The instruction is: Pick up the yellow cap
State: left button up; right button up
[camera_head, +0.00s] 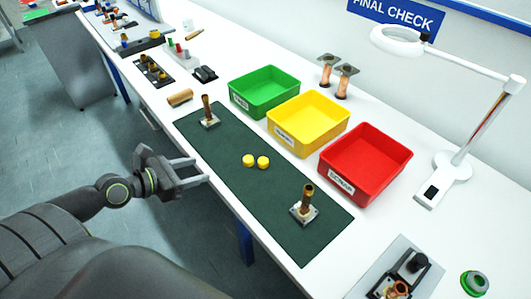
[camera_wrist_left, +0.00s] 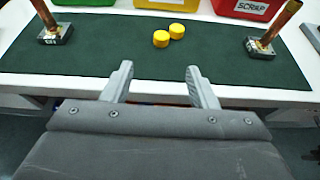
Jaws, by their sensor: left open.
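Two yellow caps lie close together on the dark green mat (camera_head: 237,184) in the head view, a left cap (camera_head: 249,160) and a right cap (camera_head: 263,162). In the left wrist view the nearer cap (camera_wrist_left: 161,39) and the farther cap (camera_wrist_left: 177,31) show beyond the fingertips. My left gripper (camera_head: 201,171) is open and empty at the table's front edge, short of the caps. Its two fingers also show apart in the left wrist view (camera_wrist_left: 159,72). My right gripper is not in view.
Copper tubes on square bases stand at the mat's left (camera_head: 207,112) and right (camera_head: 306,204). Behind the mat are a green bin (camera_head: 240,108), a yellow bin (camera_head: 287,143) and a red bin (camera_head: 347,192). A lamp (camera_head: 450,165) stands at right. The mat around the caps is clear.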

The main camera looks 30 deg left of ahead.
pick_arm(q)
send_near(245, 160)
jog(key=w, duration=0.1)
jog(key=w+d, duration=0.1)
jog(key=w, duration=0.1)
jog(key=shift+w+d+f, duration=0.1)
jog(key=shift+d+f, duration=0.05)
jog(key=shift+f, duration=0.05)
jog(key=shift+s+f+x, duration=0.1)
jog(key=shift+f+x, duration=0.05)
jog(key=shift+x, duration=0.85)
jog(key=shift+s+f+x, duration=0.1)
jog(key=shift+f+x, duration=0.05)
jog(key=shift+x, duration=0.85)
jog(key=shift+f+x, duration=0.15)
jog(key=shift+x, duration=0.85)
jog(key=c, duration=1.1)
